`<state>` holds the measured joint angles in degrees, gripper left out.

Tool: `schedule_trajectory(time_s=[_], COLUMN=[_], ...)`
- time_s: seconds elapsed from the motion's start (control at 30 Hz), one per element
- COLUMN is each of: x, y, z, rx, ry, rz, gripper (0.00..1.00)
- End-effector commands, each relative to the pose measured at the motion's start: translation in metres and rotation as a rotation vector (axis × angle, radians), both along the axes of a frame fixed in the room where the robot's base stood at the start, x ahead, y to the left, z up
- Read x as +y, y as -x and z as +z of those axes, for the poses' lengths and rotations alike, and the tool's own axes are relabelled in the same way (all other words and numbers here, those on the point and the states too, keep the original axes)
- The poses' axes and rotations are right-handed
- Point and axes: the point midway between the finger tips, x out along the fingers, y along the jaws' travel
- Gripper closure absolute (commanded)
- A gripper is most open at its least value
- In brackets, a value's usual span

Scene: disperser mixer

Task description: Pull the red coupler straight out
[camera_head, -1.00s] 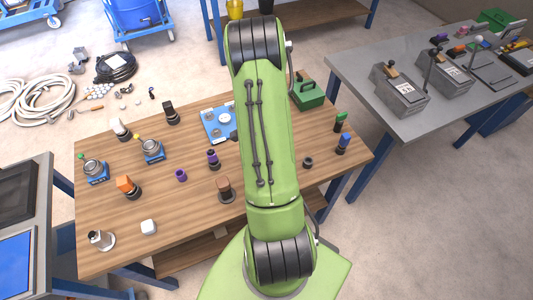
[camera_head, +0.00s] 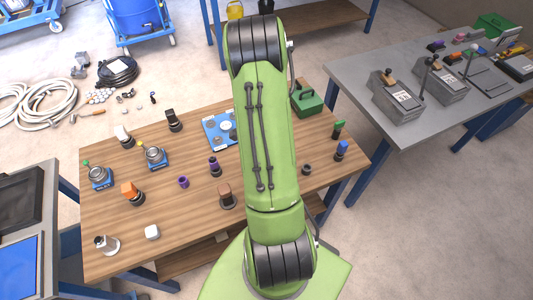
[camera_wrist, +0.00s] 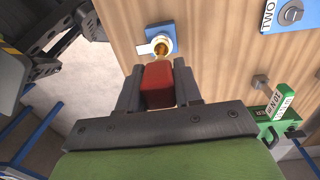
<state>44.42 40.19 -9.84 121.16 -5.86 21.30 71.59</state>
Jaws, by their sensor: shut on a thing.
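The red coupler (camera_wrist: 158,88) is between the two dark fingers of my gripper (camera_wrist: 158,78) in the wrist view, and the gripper is shut on it. A brass-coloured tip (camera_wrist: 162,47) shows just beyond the coupler, at a round metal fitting on a small blue plate (camera_wrist: 155,31). The coupler lines up with this fitting; I cannot tell whether the two are still joined. The plate is on a wooden surface (camera_wrist: 215,60). In the head view my green arm hides the gripper and the coupler.
A blue plate labelled TWO (camera_wrist: 290,14) and a green box (camera_wrist: 284,122) are at the right of the wrist view. In the head view the wooden table (camera_head: 120,235) holds several knobs and fittings. A grey bench (camera_head: 400,125) with lever boxes stands at the right.

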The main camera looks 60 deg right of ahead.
Motion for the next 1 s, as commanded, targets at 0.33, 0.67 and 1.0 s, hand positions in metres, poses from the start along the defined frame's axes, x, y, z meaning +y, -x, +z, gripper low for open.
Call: schedule_trajectory(time_s=[0.33, 0.67, 1.0], x=[0.0, 0.0, 0.0], y=[0.0, 0.0, 0.0], z=[0.01, 0.021, 0.045], rx=[0.001, 0.0, 0.0], ry=[-0.001, 0.0, 0.0], rz=[0.0, 0.0, 0.0], gripper=[1.0, 1.0, 1.0])
